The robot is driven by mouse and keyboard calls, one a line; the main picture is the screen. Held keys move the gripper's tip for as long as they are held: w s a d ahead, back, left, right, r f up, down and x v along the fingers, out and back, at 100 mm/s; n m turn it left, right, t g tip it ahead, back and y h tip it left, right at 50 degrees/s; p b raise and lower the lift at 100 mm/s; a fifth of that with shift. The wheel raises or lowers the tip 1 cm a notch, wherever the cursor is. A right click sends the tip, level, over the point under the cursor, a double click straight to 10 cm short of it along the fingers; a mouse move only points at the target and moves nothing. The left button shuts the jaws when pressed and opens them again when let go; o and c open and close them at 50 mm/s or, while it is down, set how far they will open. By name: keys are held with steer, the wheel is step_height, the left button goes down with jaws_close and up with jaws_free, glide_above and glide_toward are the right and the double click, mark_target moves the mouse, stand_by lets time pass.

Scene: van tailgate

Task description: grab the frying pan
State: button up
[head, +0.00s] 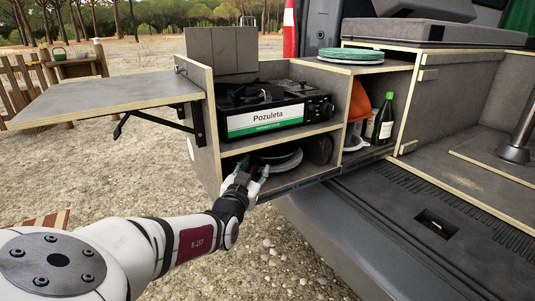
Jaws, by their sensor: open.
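A dark round pan (276,154), which looks like the frying pan, sits on the lower shelf of the van's pull-out kitchen unit, under the stove. A light round rim or plate (286,163) shows just beneath it. My gripper (250,172) is at the front opening of that shelf, just left of and in front of the pan. Its fingers are open. The pan's handle is not clearly visible, and the gripper hides part of that area. I cannot tell whether a finger touches the pan.
A camping stove (270,110) stands on the shelf above, leaving a low gap. A dark rounded object (319,149) is right of the pan. Bottles (384,118) stand in the right compartment. A fold-out side table (105,93) extends left. Gravel ground in front is open.

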jaws_close()
steer(key=shift+w+r, duration=0.1)
steer(key=shift+r, duration=0.1)
